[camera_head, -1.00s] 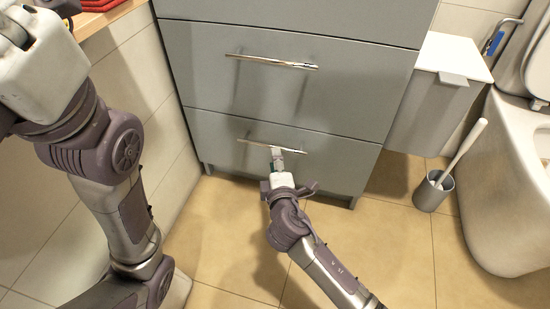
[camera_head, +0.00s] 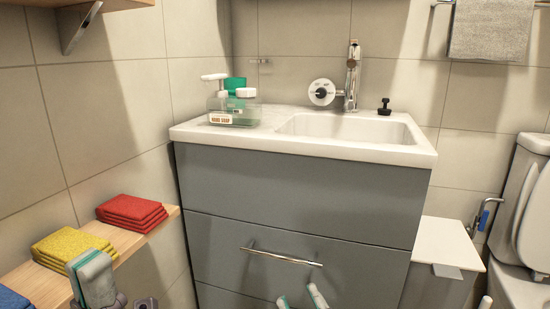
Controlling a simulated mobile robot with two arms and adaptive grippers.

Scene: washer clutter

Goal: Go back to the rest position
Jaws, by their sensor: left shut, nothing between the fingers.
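My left gripper (camera_head: 92,277) is at the lower left, in front of the wooden shelf. Its fingers are together and hold nothing. My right gripper (camera_head: 300,298) shows only its fingertips at the bottom edge, in front of the grey cabinet (camera_head: 300,200). Its two fingertips are apart with a gap between them, and nothing shows in the gap. They appear below the bar handle (camera_head: 282,257) of a drawer. The drawers in view look closed. The rest of the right arm is out of view.
A white sink (camera_head: 350,130) with a soap bottle (camera_head: 220,112) tops the cabinet. A bin (camera_head: 445,255) and toilet (camera_head: 525,220) stand right.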

